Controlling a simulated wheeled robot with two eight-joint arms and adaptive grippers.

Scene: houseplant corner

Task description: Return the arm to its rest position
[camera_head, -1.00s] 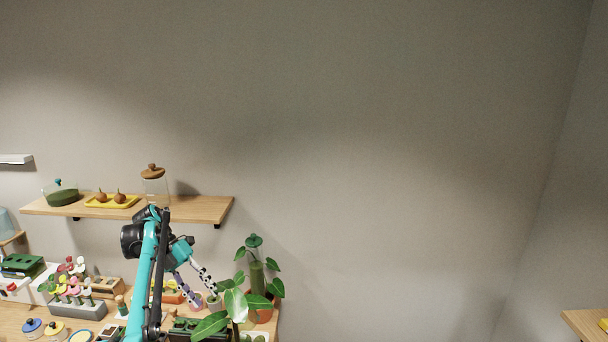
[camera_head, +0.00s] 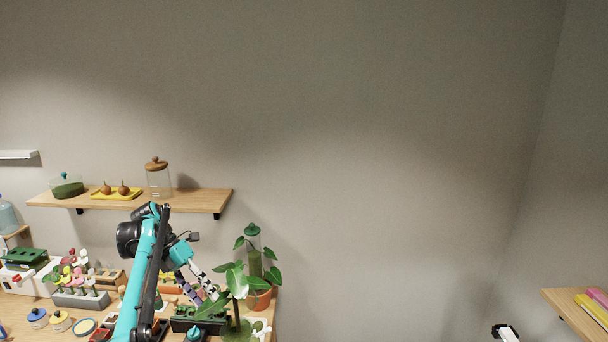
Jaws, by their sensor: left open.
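My left arm comes up from the bottom and reaches over the table (camera_head: 22,318) at the lower left. Its gripper (camera_head: 208,292) points down and to the right, with its fingers apart, beside the leaves of a green plant (camera_head: 238,282). I see nothing held between the fingers, though leaves lie close to the tips. At the bottom right edge, a small black and white part (camera_head: 506,332) shows, perhaps of my right arm; I cannot make out a right gripper.
A wall shelf (camera_head: 205,200) holds a lidded glass jar (camera_head: 158,180) and a yellow tray (camera_head: 117,194). A potted plant (camera_head: 260,298) stands at the table's right end. Flowers in a grey planter (camera_head: 82,300) stand left. Another shelf (camera_head: 570,312) is at right. The middle is bare wall.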

